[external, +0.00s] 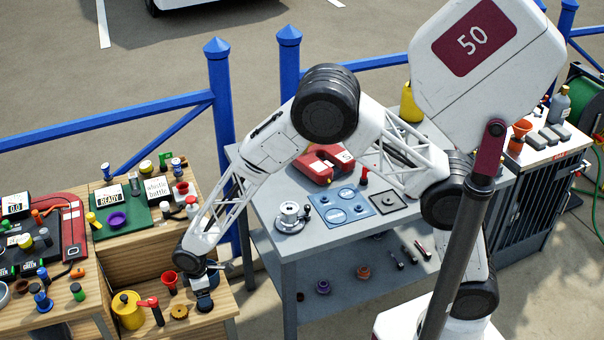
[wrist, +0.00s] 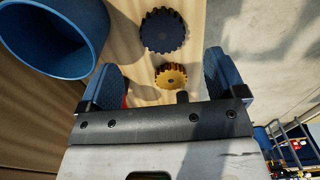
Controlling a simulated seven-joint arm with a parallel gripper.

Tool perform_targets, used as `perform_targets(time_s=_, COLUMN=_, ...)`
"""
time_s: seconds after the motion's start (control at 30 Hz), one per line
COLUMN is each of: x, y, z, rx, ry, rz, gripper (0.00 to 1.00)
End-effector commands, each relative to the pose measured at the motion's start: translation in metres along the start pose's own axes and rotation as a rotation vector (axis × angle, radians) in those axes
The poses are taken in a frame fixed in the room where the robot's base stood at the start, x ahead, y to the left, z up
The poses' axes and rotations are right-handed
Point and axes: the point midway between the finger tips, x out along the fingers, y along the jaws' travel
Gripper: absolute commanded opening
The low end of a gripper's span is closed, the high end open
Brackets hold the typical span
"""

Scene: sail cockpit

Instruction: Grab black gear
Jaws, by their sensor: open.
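The black gear (wrist: 164,31) lies flat on the light wooden surface at the top middle of the wrist view. It looks dark blue-black and toothed. A smaller yellow-orange gear (wrist: 171,76) lies between it and my gripper's body; it also shows in the external view (external: 180,312). My gripper (wrist: 161,66) is open and empty, its two blue fingers spread either side of the small gear in the picture. The black gear appears beyond the fingertips, not between them.
A large blue round container (wrist: 55,35) stands close to my left finger in the wrist view. On the bench are a yellow pot (external: 128,310), a red-handled item (external: 149,303) and a red funnel (external: 169,280). A grey table (external: 262,212) stands to the right.

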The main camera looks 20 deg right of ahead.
Motion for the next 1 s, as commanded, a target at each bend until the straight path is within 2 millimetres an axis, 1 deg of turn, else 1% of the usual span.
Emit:
perform_targets(time_s=0.1, x=0.006, y=0.000, z=0.000, rx=0.000, ry=-0.001, rz=0.000, gripper=0.89)
perform_targets(time_s=0.43, x=0.007, y=0.000, z=0.000, rx=0.000, ry=0.000, rz=0.000, gripper=0.89)
perform_targets(time_s=0.57, x=0.012, y=-0.001, z=0.001, rx=0.000, ry=0.000, rz=0.000, gripper=0.89)
perform_targets(time_s=1.0, x=0.053, y=-0.003, z=0.003, rx=0.000, ry=-0.001, rz=0.000, gripper=0.89)
